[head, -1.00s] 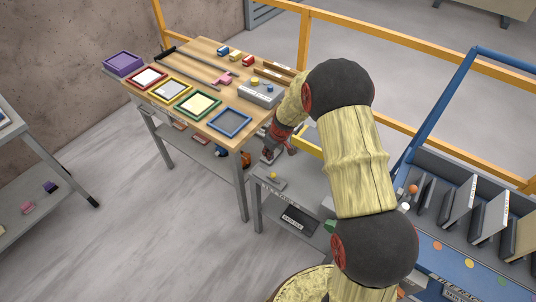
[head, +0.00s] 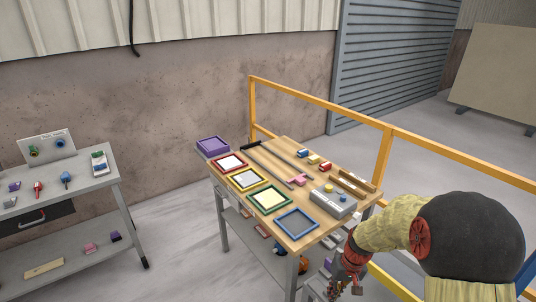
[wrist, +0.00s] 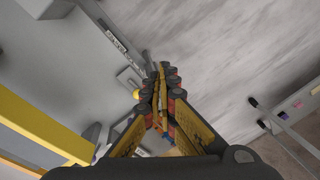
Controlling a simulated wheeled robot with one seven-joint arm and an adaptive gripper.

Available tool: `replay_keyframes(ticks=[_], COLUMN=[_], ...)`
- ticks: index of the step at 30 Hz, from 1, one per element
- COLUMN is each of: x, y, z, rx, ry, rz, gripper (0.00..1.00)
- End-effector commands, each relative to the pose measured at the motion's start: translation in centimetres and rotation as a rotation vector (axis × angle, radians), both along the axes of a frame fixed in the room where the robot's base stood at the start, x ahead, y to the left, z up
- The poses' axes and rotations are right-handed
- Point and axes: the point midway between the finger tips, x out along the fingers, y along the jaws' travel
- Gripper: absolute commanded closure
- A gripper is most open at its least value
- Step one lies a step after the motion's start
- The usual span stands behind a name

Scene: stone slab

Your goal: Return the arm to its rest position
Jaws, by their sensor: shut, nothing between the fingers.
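My arm enters the head view at the lower right, with its black joint and tan links. My gripper (head: 346,284) hangs at the end of the arm beside the front right corner of the wooden-topped table (head: 283,160), partly cut off by the bottom edge. In the wrist view my gripper (wrist: 161,72) points away from the camera, its two fingers meeting at the tips with nothing between them. A grey surface lies beyond them on the left and bare floor on the right.
The table holds coloured frames, a purple tray (head: 213,146), small blocks and a grey box (head: 333,203). A yellow rail (head: 320,105) runs behind it. A grey bench (head: 75,185) stands at the left. Floor is open between bench and table.

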Motion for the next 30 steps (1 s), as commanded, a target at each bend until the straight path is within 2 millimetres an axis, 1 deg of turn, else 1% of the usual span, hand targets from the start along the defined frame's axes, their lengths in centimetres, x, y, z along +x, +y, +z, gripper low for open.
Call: replay_keyframes(ticks=[1,5,6,8,9,12,18,21,24,27,30], x=[-1.2,-4.7,-5.9,-7.7,-9.0,-11.9,-17.2,-19.3,-20.7,-21.5,-21.7], y=[0.2,0.6,0.7,0.8,0.9,1.0,1.2,1.3,1.4,1.7,2.0], z=[2.0,6.9,8.5,10.7,12.0,15.1,20.2,22.3,24.3,26.2,28.0], rx=[-0.008,-0.032,-0.041,-0.056,-0.065,-0.089,-0.13,-0.145,-0.155,-0.154,-0.15], ry=[0.001,0.003,-0.002,-0.012,-0.02,-0.051,-0.153,-0.226,-0.311,-0.387,-0.447], rz=[-0.014,-0.057,-0.068,-0.084,-0.094,-0.111,-0.118,-0.102,-0.087,-0.079,-0.075], gripper=[1.0,1.0,1.0,1.0,1.0,1.0,1.0,1.0,1.0,1.0,1.0])
